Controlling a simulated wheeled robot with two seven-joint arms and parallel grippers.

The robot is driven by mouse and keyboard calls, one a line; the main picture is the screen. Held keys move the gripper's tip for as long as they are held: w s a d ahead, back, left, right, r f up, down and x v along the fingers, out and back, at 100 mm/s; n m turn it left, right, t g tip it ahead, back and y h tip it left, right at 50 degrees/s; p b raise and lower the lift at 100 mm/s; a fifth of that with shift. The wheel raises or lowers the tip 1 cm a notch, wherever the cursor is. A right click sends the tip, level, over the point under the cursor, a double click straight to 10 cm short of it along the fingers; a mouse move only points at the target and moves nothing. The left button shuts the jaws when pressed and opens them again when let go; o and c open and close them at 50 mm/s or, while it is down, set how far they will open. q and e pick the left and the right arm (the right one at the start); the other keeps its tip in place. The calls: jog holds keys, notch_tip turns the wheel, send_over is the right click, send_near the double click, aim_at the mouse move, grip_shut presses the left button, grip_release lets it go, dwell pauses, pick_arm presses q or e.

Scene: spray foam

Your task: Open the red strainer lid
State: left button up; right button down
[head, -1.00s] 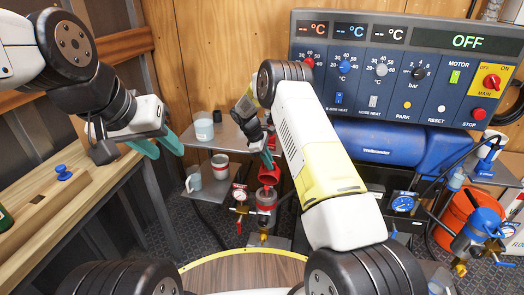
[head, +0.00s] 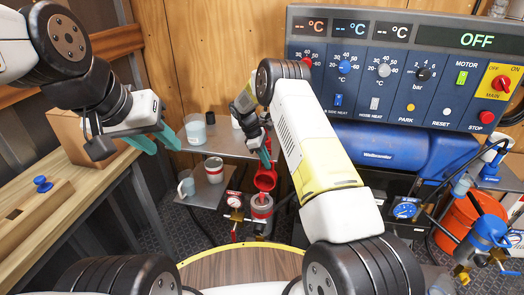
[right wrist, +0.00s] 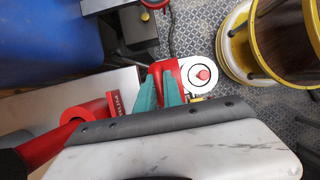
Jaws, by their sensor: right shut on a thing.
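The red strainer lid (head: 265,180) stands tilted up above the grey, red-banded strainer body (head: 262,206) in the head view. My right gripper (head: 265,157) reaches down to the lid from above. In the right wrist view its teal fingers (right wrist: 160,88) are shut on a red part of the lid (right wrist: 160,69). A pale round opening with a red centre (right wrist: 201,75) lies just right of the fingers. My left gripper (head: 165,146) is open and empty, away from the strainer at the left.
A pressure gauge (head: 234,201) sits close left of the strainer. Mugs and cups stand on grey shelves (head: 226,146) behind it. A wooden bench (head: 70,200) is at the left. The blue machine (head: 390,145) and an orange drum (head: 458,230) stand at the right.

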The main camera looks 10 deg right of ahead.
jog(key=shift+d+f, duration=0.1)
jog(key=shift+d, duration=0.1)
jog(key=c, duration=1.5)
grip_release()
jog(key=v, duration=0.8)
